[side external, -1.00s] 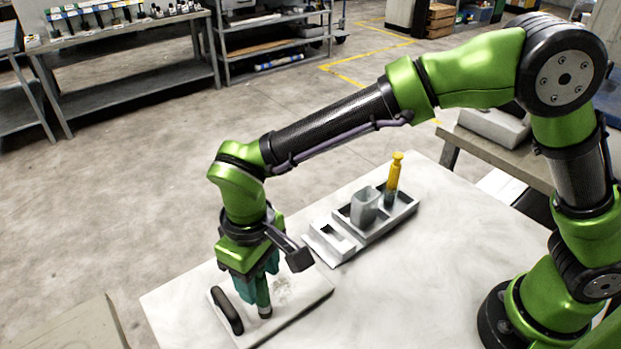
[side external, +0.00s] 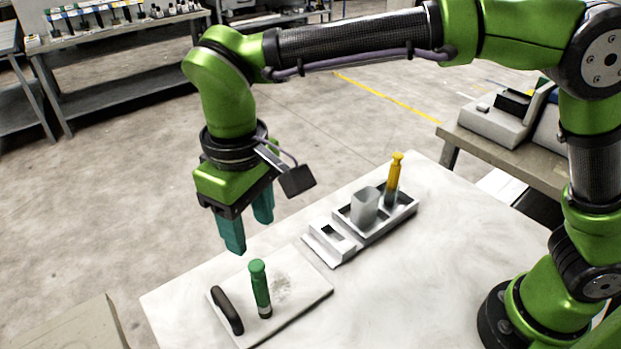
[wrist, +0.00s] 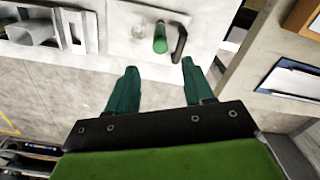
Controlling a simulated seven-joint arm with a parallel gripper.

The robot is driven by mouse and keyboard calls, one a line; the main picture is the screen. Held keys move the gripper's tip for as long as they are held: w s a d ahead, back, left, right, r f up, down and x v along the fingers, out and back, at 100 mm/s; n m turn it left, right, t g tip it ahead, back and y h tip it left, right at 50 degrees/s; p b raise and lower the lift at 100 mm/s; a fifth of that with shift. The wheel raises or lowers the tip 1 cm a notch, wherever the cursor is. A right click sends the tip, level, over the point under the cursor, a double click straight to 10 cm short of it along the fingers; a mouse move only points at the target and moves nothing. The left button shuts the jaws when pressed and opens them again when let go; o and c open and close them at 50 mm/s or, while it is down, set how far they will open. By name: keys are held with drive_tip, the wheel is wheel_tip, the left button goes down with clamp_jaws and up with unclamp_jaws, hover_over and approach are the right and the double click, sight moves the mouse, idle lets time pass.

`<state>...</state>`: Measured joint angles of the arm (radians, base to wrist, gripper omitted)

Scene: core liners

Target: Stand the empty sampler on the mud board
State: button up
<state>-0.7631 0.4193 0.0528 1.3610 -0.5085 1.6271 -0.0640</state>
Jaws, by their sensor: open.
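A green sampler (side external: 260,289) with a dark lower end stands upright on the pale mud board (side external: 298,291). It also shows in the wrist view (wrist: 160,39). A yellow-topped sampler (side external: 394,180) stands in the grey tray at the back right. My gripper (side external: 248,236) is open and empty. It hangs above and behind the green sampler, clear of it. In the wrist view the two teal fingers (wrist: 157,75) are spread with nothing between them.
A black handle (side external: 227,311) lies on the board just left of the green sampler. A grey tray (side external: 372,233) holds a grey cup (side external: 364,207) beside the yellow-topped sampler. The white table (side external: 415,285) is clear at the right.

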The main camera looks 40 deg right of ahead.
drive_tip(key=d+r+m+t+y, duration=0.1)
drive_tip(key=d+r+m, duration=0.15)
drive_tip(key=d, duration=0.55)
drive_tip(key=d+r+m+t+y, duration=0.1)
drive_tip(key=d+r+t, duration=0.15)
drive_tip(key=d, duration=0.65)
drive_tip(key=s+d+f+m+t, duration=0.1)
drive_tip(key=s+d+m+t, duration=0.1)
drive_tip(key=s+d, duration=0.2)
drive_tip(key=s+d+f+m+t, duration=0.1)
drive_tip(key=s+d+m, duration=0.2)
drive_tip(key=d, duration=0.6)
drive_tip(key=shift+s+f+t, duration=0.35)
drive_tip(key=shift+s, duration=0.4)
